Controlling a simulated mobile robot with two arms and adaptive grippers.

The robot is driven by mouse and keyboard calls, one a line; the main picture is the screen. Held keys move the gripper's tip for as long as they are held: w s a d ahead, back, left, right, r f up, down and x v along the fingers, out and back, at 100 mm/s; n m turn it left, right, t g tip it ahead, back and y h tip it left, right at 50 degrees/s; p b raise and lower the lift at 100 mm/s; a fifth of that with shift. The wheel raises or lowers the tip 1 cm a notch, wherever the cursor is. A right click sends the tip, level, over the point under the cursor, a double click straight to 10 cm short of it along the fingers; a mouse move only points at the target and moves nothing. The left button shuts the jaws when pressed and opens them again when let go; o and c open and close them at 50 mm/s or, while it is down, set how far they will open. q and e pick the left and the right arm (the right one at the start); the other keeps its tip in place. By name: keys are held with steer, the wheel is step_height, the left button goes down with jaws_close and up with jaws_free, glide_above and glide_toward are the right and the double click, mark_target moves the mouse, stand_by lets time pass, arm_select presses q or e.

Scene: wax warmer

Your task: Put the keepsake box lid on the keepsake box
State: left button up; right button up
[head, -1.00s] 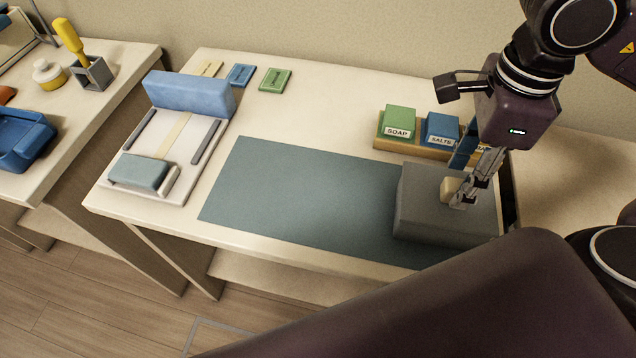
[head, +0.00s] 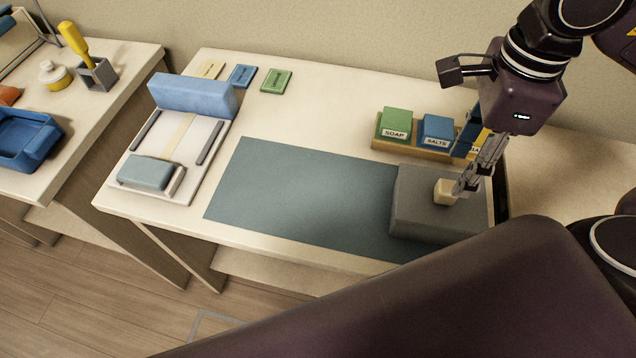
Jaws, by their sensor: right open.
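A grey box-shaped piece (head: 420,215) with a pale knob (head: 446,191) on its flat top rests at the right end of the teal mat; the knobbed top looks like the keepsake box lid. No seam between lid and keepsake box can be made out, so I cannot tell how they fit. My right gripper (head: 463,187) is open, its fingertips just right of the knob. I cannot tell whether a finger still touches it. A dark edge (head: 502,190) shows just right of the grey piece, mostly hidden. My left gripper is out of view.
A wooden tray (head: 400,149) with soap and salts boxes stands behind the grey piece. The teal mat (head: 300,195) is clear on its left. A white board (head: 190,160) with blue blocks stands at the table's left. A second table (head: 110,120) is further left.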

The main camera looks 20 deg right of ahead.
steer(key=shift+r+p, duration=0.75)
steer(key=shift+r, duration=0.3)
step_height(320, 180, up, 7)
stand_by(1.0)
steer(key=shift+r, duration=0.2)
stand_by(0.4)
